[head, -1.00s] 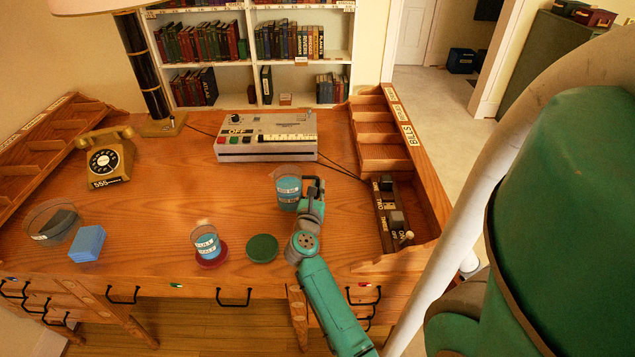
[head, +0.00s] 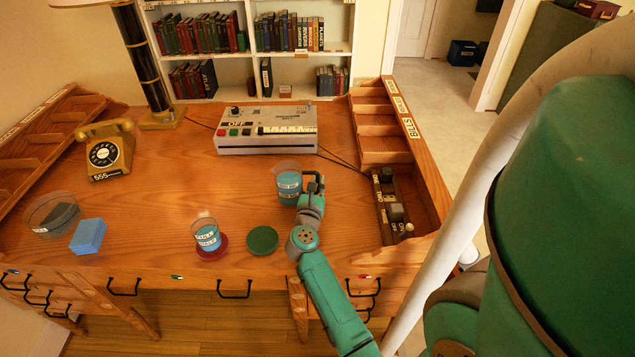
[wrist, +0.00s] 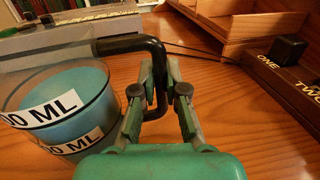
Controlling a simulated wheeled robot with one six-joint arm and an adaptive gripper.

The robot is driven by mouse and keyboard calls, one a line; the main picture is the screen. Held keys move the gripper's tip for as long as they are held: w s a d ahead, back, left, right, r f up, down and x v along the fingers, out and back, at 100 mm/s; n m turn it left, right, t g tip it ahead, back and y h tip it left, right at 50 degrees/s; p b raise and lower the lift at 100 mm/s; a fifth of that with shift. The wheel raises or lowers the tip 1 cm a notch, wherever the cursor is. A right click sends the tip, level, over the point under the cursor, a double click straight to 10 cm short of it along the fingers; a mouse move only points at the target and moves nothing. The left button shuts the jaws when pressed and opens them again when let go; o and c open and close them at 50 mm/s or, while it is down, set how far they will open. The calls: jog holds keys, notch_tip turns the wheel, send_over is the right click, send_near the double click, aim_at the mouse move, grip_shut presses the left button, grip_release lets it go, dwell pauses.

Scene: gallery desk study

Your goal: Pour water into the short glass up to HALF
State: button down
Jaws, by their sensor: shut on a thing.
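A clear measuring jug (head: 288,184) with blue water and white "ML" labels stands upright on the desk, right of centre. In the wrist view the jug (wrist: 62,112) fills the left side, its black handle (wrist: 160,75) between my fingers. My gripper (head: 313,190) is shut on that handle; in the wrist view the gripper (wrist: 160,100) has a finger on each side. The short glass (head: 207,236), with white labels reading "FULL" and "HALF", stands on a red coaster (head: 213,253) left of the jug and nearer the front edge. Blue shows inside it around the labels.
A green disc (head: 262,240) lies right of the glass. A grey machine (head: 265,130) marked "OFF" stands behind the jug.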

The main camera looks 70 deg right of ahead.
jog(key=shift+f, duration=0.3)
jog(key=c, duration=1.1)
grip_release()
jog(key=shift+c, duration=0.2)
jog(key=shift+f, duration=0.1)
jog(key=shift+a, duration=0.1)
jog(key=shift+s+a, duration=0.25)
jog(key=shift+a, duration=1.05)
jog(key=shift+s+a, duration=0.3)
jog(key=shift+a, duration=0.95)
jog(key=shift+s+a, duration=0.25)
jog(key=shift+a, duration=1.05)
